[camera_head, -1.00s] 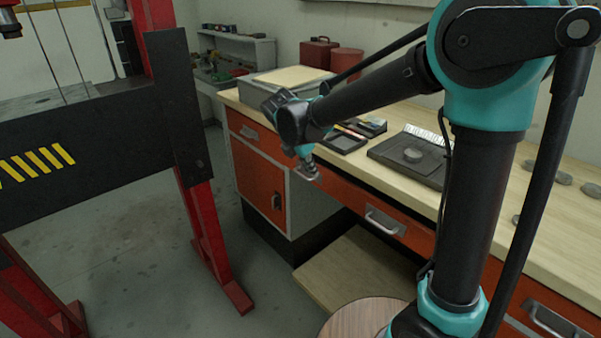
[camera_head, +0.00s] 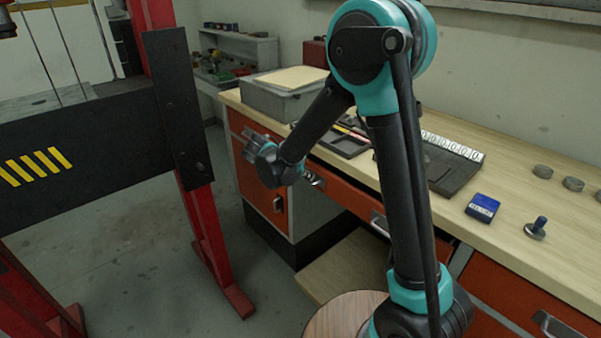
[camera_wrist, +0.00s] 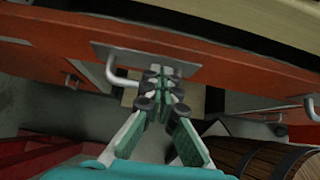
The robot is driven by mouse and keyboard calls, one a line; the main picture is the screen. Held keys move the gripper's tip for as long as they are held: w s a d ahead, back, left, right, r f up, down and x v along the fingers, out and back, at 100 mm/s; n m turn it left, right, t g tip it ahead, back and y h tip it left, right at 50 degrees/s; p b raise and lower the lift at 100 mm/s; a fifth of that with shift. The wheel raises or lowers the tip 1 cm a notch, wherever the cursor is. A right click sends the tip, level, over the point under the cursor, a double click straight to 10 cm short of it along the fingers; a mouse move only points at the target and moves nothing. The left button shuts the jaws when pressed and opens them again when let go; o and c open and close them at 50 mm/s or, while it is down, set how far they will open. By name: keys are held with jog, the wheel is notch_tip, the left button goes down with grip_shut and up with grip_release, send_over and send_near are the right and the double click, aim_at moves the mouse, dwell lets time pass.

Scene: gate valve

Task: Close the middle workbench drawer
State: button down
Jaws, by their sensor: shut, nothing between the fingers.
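The middle drawer is the wide orange-red front (camera_head: 347,196) under the worktop, between the left cabinet and the right drawers. Its silver handle (camera_head: 379,222) faces outward, partly behind my arm. A dark gap shows between the worktop and an orange front (camera_wrist: 225,62) in the wrist view. My gripper (camera_head: 306,179) is at the left end of the middle drawer. In the wrist view my gripper (camera_wrist: 164,75) is shut and empty, its fingertips close over a handle (camera_wrist: 122,76) and its plate. I cannot tell whether they touch.
The wooden worktop (camera_head: 515,215) carries a grey box, a tray, a dark plate with numbers, a blue box and metal pieces. A red-legged press (camera_head: 207,215) stands at the left. A round wooden top (camera_head: 340,315) is low in front, and a lower shelf (camera_head: 345,265) lies under the drawer.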

aim_at(316, 167)
jog(key=shift+w+d+f, duration=0.3)
jog(key=shift+d+f, duration=0.05)
jog(key=shift+f, duration=0.1)
jog(key=shift+w+d+r, duration=0.1)
jog(key=shift+w+d, duration=1.65)
jog(key=shift+r, duration=0.1)
